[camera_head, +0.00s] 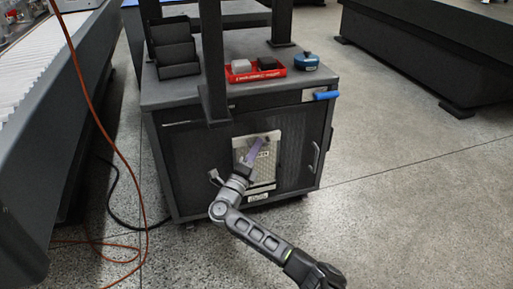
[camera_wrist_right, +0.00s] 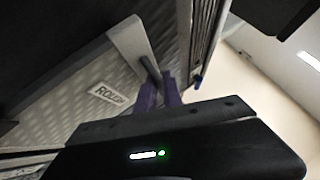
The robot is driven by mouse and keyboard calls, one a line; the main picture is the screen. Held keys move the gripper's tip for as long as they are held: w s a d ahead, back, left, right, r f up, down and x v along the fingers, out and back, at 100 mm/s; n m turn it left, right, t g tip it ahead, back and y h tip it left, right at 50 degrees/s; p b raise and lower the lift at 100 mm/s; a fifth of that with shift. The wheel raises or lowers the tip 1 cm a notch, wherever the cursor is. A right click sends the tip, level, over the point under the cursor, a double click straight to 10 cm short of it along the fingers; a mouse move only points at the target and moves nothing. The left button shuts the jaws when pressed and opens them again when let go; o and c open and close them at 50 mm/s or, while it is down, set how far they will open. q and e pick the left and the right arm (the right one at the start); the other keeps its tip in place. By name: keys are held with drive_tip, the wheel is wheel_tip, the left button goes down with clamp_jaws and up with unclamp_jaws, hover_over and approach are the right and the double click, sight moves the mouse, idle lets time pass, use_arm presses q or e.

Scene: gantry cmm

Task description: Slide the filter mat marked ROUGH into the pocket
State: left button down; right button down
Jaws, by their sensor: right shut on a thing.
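The filter mat (camera_head: 265,170) is a light grey textured panel at the front of the dark cabinet. In the right wrist view its quilted face (camera_wrist_right: 75,107) carries a white label reading ROUGH (camera_wrist_right: 108,94). My right gripper (camera_head: 257,147), with purple fingers, is shut on a dark bar-like grip (camera_wrist_right: 148,67) on the mat's pale edge strip. The fingers also show in the right wrist view (camera_wrist_right: 160,88). The pocket's opening is not clearly visible behind the mat, so I cannot tell how far the mat sits in it. My left gripper is not in view.
The cabinet (camera_head: 190,170) has a door handle (camera_head: 315,157) to the right of the mat. On its top are a red tray (camera_head: 258,76), a blue object (camera_head: 306,61), a black stepped rack (camera_head: 177,60) and dark posts. An orange cable (camera_head: 111,140) hangs at left. Floor at right is clear.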

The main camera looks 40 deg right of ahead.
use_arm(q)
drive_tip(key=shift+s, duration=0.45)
use_arm(e)
drive_tip(key=shift+f, duration=1.25)
drive_tip(key=c, duration=1.4)
unclamp_jaws()
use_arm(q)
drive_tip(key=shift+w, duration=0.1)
use_arm(e)
drive_tip(key=shift+f, duration=0.1)
